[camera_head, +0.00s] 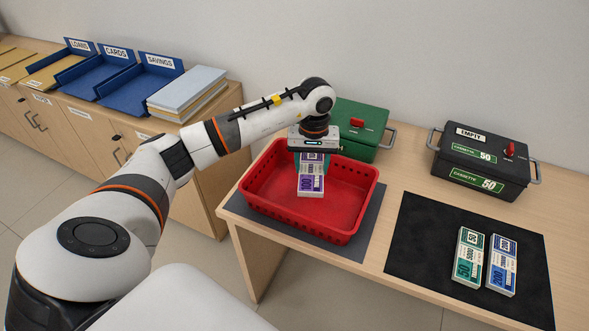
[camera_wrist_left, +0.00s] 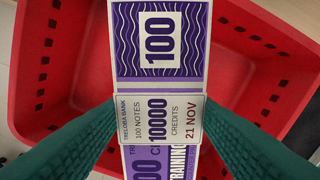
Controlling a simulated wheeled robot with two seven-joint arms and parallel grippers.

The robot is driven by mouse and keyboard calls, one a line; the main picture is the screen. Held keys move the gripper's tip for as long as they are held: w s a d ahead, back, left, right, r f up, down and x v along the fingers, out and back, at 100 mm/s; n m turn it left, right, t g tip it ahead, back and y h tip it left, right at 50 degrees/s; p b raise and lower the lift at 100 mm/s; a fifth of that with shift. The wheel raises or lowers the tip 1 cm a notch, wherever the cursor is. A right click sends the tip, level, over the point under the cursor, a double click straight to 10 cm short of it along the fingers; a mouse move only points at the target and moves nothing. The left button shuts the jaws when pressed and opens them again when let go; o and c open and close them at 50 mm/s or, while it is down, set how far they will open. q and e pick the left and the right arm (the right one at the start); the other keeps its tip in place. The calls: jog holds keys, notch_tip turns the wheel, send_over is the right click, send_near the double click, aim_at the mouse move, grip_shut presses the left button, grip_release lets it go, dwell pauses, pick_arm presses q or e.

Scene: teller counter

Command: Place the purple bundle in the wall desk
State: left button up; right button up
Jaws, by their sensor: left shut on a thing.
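The purple bundle (camera_head: 311,184), a banded stack marked 100, is held by my left gripper (camera_head: 312,160). It is over the red basket (camera_head: 262,211); I cannot tell whether it touches the basket floor. In the left wrist view the purple bundle (camera_wrist_left: 160,60) lies between the two green fingers (camera_wrist_left: 160,122), its band reading 10000 credits, with the red basket (camera_wrist_left: 50,75) below and around it. The light wood desk (camera_head: 408,170) against the wall carries the basket on a grey mat. My right gripper is not in view.
A green box (camera_head: 358,128) stands behind the basket. A black cassette box (camera_head: 482,163) stands at the back right. A green bundle (camera_head: 468,258) and a blue bundle (camera_head: 502,265) lie on a black mat (camera_head: 425,240). Blue trays (camera_head: 140,87) sit on low cabinets at left.

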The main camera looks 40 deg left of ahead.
pick_arm(q)
notch_tip(320, 180, down, 9)
jog(key=shift+f+p, duration=0.1)
jog(key=shift+p, duration=0.55)
jog(key=shift+a+f, duration=0.1)
jog(key=shift+f, duration=0.25)
jog(key=shift+f+b, duration=0.2)
jog(key=shift+b, duration=0.1)
jog(key=o, duration=1)
jog(key=shift+r, duration=0.1)
